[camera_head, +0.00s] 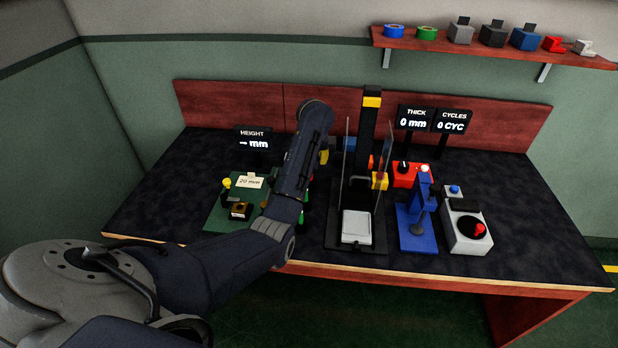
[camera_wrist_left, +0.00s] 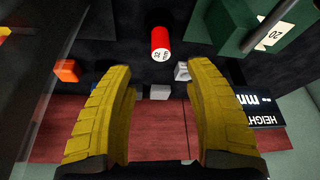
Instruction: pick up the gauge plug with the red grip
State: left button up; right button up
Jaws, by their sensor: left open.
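The gauge plug with the red grip (camera_wrist_left: 160,38) shows in the left wrist view at the top centre, a red cylinder with a pale end marked 32 mm. My left gripper (camera_wrist_left: 160,78) is open, its two yellow fingers wide apart with nothing held between them. The red grip lies ahead of the gap, beyond the fingertips and not touching them. In the head view my left gripper (camera_head: 325,156) is mostly hidden by its own arm, with one yellow finger showing. My right gripper is not in view.
A green fixture (camera_head: 225,217) with a 20 mm card stands left of my arm. A black press (camera_head: 345,246) with clear side panels stands close right. Beyond it are a blue stand (camera_head: 415,242) and a grey control box (camera_head: 466,235). The table's right side is clear.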

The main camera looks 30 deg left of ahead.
pick_arm(q)
jog(key=shift+x, duration=4.45)
jog(key=shift+a, duration=0.1)
jog(key=shift+c, duration=0.4)
grip_shut()
jog(key=shift+r, duration=0.1)
